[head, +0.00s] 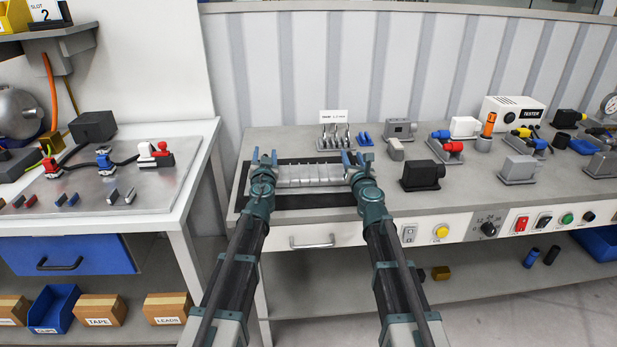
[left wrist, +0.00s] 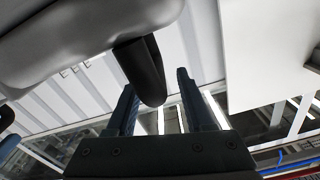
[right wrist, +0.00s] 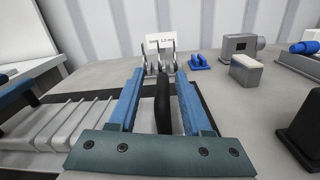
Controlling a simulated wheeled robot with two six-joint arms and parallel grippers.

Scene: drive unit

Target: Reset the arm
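My left gripper (head: 265,158) is at the left end of a grey ribbed block (head: 312,176) on the bench. In the left wrist view its fingers (left wrist: 157,95) stand apart. A dark rounded piece (left wrist: 146,72) shows between or beyond them; I cannot tell what it is. My right gripper (head: 355,160) is at the right end of the block. In the right wrist view its blue fingers (right wrist: 158,90) are apart, with a dark upright piece (right wrist: 163,105) between them and gaps on both sides. I see nothing clamped in either gripper.
Behind the block stand a small white sign (head: 333,117), grey upright levers (head: 335,138) and blue parts (head: 364,138). A black box (head: 422,176) and a tester (head: 512,110) stand to the right. A side table (head: 160,190) with small parts is at left.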

